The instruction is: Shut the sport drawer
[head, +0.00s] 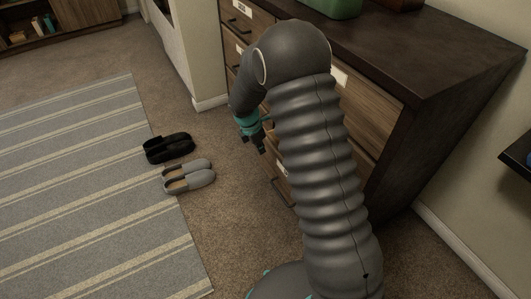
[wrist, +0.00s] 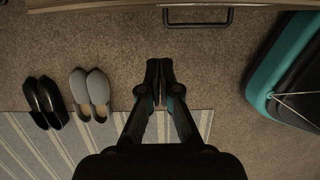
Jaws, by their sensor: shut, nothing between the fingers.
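A dark-topped wooden dresser (head: 440,75) with several labelled drawers stands at the right of the head view. I cannot read the labels, so I cannot tell which drawer is the sport drawer. An upper drawer (head: 238,22) and a low drawer handle (head: 282,194) show, and my arm hides much of the fronts. In the wrist view a black handle (wrist: 198,24) sits on a wooden edge at the top. How far any drawer stands out is unclear. My gripper (head: 261,147) is shut and empty in front of the dresser; its fingertips (wrist: 160,64) point toward the handle, apart from it.
Black slippers (head: 168,148) and grey slippers (head: 188,177) lie by the striped rug (head: 95,190). A green object (head: 330,7) stands on the dresser top. A dark shelf edge (head: 515,160) juts in at right. Bare carpet (head: 225,190) lies between slippers and dresser.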

